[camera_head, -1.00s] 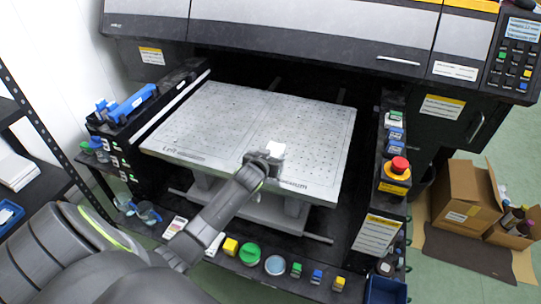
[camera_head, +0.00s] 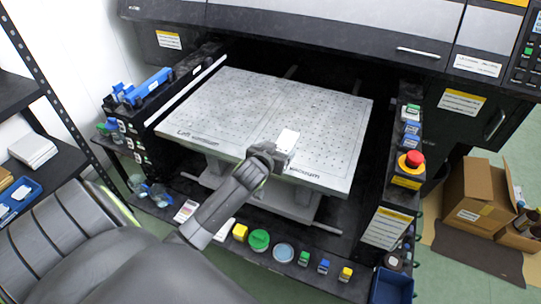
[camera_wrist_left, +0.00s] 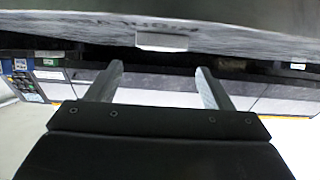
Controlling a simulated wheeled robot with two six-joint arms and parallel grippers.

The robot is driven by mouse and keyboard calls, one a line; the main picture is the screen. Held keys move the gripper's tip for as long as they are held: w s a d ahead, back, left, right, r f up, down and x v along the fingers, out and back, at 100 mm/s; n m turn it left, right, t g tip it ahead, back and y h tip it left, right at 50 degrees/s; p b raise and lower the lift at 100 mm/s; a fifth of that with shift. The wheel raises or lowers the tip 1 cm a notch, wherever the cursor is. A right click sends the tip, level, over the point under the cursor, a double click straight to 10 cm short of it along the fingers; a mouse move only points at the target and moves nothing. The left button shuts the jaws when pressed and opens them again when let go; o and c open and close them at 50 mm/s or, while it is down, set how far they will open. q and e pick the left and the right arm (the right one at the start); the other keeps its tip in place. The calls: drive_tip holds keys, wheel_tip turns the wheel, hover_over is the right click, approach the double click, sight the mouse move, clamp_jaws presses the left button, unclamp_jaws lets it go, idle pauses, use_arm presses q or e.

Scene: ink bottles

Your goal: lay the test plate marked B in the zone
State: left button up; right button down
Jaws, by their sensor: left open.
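A small white plate (camera_head: 288,139) lies on the perforated grey bed (camera_head: 230,105), near its front edge and right of the middle. No letter on it is readable. A pale block (camera_wrist_left: 165,41), probably the same plate, shows at the bed edge in the left wrist view. My left gripper (camera_head: 283,158) is at the bed's front edge, just in front of the plate. In the left wrist view its two fingers (camera_wrist_left: 160,78) are apart with nothing between them; the block lies beyond the tips. No marked zone can be made out. My right gripper is not in view.
Several coloured caps and jars, such as a green one (camera_head: 259,240), line the front ledge. A red emergency button (camera_head: 412,158) stands right of the bed. A blue tool (camera_head: 149,86) lies on the left rail. Cardboard boxes (camera_head: 478,192) stand on the floor at right.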

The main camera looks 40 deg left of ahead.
use_arm(q)
drive_tip(key=v, duration=0.5)
drive_tip(key=shift+s+d, duration=0.1)
drive_tip(key=shift+s, duration=0.1)
idle(0.4)
drive_tip(key=s+d+f+m+g, duration=0.1)
drive_tip(key=s+d+f+g, duration=0.15)
drive_tip(key=s, duration=0.75)
drive_tip(key=s+d+f+g+h, duration=0.15)
drive_tip(key=s+g, duration=0.25)
drive_tip(key=s, duration=0.5)
drive_tip(key=s+d+f+m+g, duration=0.1)
drive_tip(key=s+f+g, duration=0.2)
drive_tip(key=s, duration=0.7)
wheel_tip(320, 180, down, 24)
drive_tip(key=a+g, duration=0.1)
drive_tip(key=s+d+f+g, duration=0.1)
drive_tip(key=s+f, duration=1.3)
drive_tip(key=f, duration=0.2)
drive_tip(key=shift+s+f, duration=0.3)
